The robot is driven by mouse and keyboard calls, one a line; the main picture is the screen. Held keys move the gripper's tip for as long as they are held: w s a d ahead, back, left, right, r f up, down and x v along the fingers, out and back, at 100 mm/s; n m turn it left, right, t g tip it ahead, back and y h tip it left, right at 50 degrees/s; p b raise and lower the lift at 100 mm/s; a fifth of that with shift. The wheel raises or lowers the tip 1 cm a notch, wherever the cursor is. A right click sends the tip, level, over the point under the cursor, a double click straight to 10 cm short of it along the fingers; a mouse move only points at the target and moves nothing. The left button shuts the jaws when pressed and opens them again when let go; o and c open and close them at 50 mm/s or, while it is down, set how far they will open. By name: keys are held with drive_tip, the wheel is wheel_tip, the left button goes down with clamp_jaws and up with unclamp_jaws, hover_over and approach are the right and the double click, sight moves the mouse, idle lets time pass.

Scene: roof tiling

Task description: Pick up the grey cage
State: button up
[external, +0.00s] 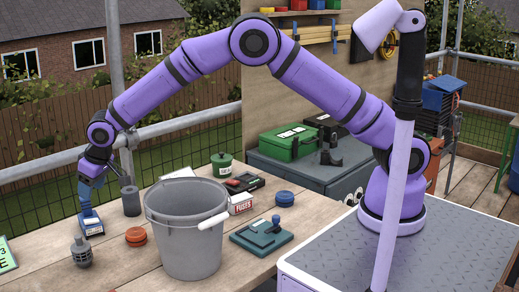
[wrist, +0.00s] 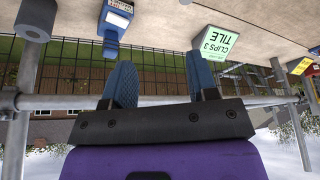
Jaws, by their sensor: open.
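The grey cage (external: 81,251) is a small, dark grey slotted piece with a knob on top. It stands on the wooden table at the front left in the external view, left of the orange-red round piece. In the wrist view, only a small grey bit that may be it shows at the top edge. My gripper (external: 86,192) is above the table's left part, behind and above the cage and apart from it. In the wrist view its two blue fingers (wrist: 161,78) are spread with nothing between them.
A blue item with a white label (external: 91,224) stands just behind the cage. A dark cylinder (external: 131,201), an orange-red round piece (external: 136,237) and a large grey bucket (external: 184,245) stand to the right. A green clips sign (wrist: 213,42) is near the fingers in the wrist view.

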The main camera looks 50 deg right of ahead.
approach(78, 236)
drive_tip(key=x, duration=0.4)
drive_tip(key=shift+x, duration=3.15)
clamp_jaws()
drive_tip(key=shift+r, duration=0.15)
